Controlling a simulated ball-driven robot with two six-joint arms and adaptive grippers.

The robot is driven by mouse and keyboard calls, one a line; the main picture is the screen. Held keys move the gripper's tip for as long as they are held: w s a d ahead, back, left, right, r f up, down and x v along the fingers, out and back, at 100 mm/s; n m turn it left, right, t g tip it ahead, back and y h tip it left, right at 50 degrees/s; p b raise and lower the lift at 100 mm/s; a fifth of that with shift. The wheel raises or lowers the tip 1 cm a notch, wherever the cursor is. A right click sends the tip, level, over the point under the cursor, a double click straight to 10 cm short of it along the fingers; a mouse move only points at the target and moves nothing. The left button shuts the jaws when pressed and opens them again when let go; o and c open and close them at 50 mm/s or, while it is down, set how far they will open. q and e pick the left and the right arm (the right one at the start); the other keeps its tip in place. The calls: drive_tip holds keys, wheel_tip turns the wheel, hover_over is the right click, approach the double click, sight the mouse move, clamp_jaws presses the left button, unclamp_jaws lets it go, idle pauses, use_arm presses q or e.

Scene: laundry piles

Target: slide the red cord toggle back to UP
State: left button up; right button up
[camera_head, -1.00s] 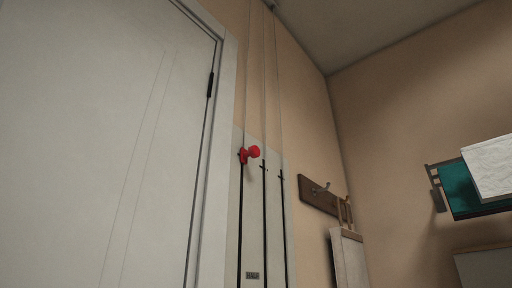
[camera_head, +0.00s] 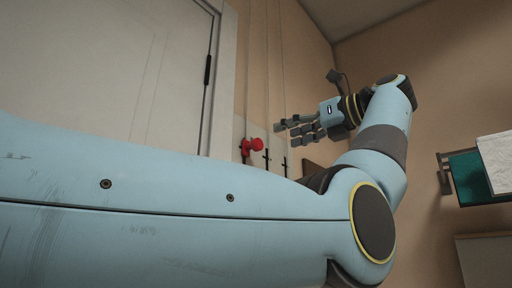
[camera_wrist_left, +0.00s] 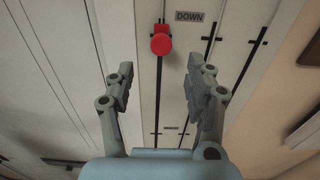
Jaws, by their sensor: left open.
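The red cord toggle (camera_head: 252,145) is a round knob near the top of the left slot on a pale wall panel (camera_wrist_left: 145,60). In the left wrist view the knob (camera_wrist_left: 161,43) sits beside a label reading DOWN (camera_wrist_left: 189,16). My left gripper (camera_head: 286,130) is open and empty, to the right of the knob in the head view. In the left wrist view its two fingers (camera_wrist_left: 155,72) are spread, with the knob beyond and between them, apart from both. No UP label is readable. My right gripper is not in view.
Two more dark slots with small crossbars (camera_wrist_left: 207,38) run right of the knob's slot. A smaller label (camera_wrist_left: 172,128) lies lower on the panel. A white door (camera_head: 120,60) stands left.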

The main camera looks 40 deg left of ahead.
sight(260, 143)
use_arm(q)
drive_tip(key=a, duration=0.3)
drive_tip(key=a+p, duration=0.1)
drive_tip(key=a, duration=0.3)
drive_tip(key=w+a+p, duration=0.1)
drive_tip(key=a, duration=0.2)
drive_tip(key=shift+a+f, duration=0.1)
drive_tip(key=shift+a, duration=0.25)
drive_tip(key=shift+c, duration=0.4)
clamp_jaws()
drive_tip(key=shift+a, duration=0.15)
